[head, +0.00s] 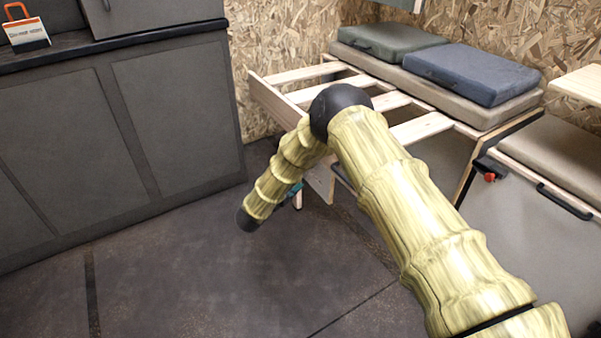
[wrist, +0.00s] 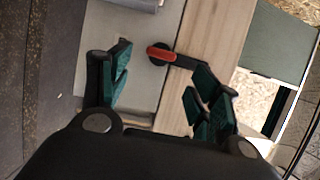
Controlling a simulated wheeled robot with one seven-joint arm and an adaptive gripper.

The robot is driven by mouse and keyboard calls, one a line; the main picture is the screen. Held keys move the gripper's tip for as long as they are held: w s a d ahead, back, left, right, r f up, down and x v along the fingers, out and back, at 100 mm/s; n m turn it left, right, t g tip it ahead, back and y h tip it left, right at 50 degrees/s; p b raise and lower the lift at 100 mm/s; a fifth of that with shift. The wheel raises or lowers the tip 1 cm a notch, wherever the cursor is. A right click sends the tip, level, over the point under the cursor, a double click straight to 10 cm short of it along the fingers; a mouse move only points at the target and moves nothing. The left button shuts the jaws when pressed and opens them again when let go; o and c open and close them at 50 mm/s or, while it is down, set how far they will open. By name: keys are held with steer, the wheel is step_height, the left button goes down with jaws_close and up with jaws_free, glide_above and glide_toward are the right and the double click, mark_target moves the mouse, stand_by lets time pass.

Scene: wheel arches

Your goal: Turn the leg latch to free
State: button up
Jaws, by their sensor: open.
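A latch with a red lever (wrist: 161,54) and a dark mount shows in the wrist view, near the upper middle, at the border of a pale grey panel and a wooden board. My gripper (wrist: 160,78) is open, with its teal-padded fingers spread to either side below the latch. The latch appears beyond the fingertips, and nothing is between them. In the head view only a bit of teal of my gripper (head: 295,190) shows behind my arm, by the slatted frame's front; this latch is hidden there.
A slatted wooden frame (head: 420,128) extends from a bench with a green cushion (head: 392,40) and a blue cushion (head: 472,73). Another red-tipped fitting (head: 489,177) sits on the right side. Grey cabinets (head: 110,140) stand left. The floor between is clear.

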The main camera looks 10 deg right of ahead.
steer(key=v, duration=0.6)
steer(key=shift+s+a, duration=0.2)
steer(key=shift+s, duration=0.15)
steer(key=shift+f, duration=0.1)
steer(key=s+d+f+n+g+y+p, duration=0.2)
steer(key=s+d+f+n+y, duration=0.3)
steer(key=s+f+n, duration=0.4)
steer(key=s+d+f+n+g+y+p, duration=0.2)
steer(key=s+d+f+n+y, duration=0.4)
steer(key=s+n, duration=0.45)
steer(key=s+d+n+g+y+p, duration=0.1)
steer(key=s+d+n+g, duration=0.15)
steer(key=s, duration=0.85)
steer(key=s+d+r+n+g, duration=0.1)
steer(key=s+d+n+g, duration=0.15)
steer(key=s, duration=0.75)
steer(key=s+d+n+g+y+p, duration=0.15)
steer(key=s+g, duration=0.25)
steer(key=s, duration=0.7)
step_height(320, 180, up, 39)
steer(key=s+d+p, duration=0.1)
steer(key=p, duration=3.6)
steer(key=shift+s+f+h, duration=0.15)
steer(key=shift+s+h, duration=0.2)
steer(key=shift+h, duration=0.1)
